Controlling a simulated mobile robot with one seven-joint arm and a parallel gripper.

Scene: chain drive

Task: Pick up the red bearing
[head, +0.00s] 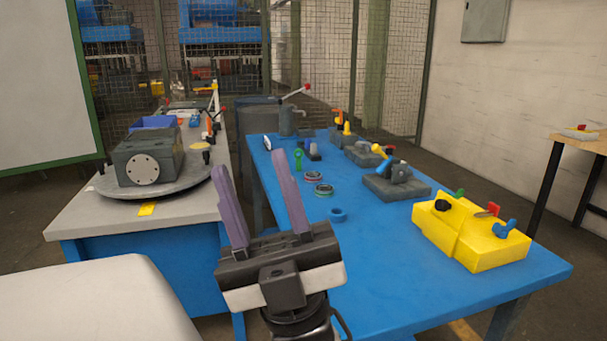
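Two small round bearing-like parts lie on the blue table (420,290) in the head view. The nearer one (323,190) seems to have a reddish rim, and the farther one (313,176) looks greenish. They are too small to be sure which is the red bearing. My gripper (250,164) is open, with two purple fingers spread wide and nothing between them. It points up and away in the picture, to the left of the bearings and apart from them.
A blue ring (338,214) lies nearer on the table. A yellow block (470,232) and grey fixtures (396,184) stand to the right. A green part (298,158) stands behind the bearings. A grey bench (85,215) with a machine (147,160) is at left.

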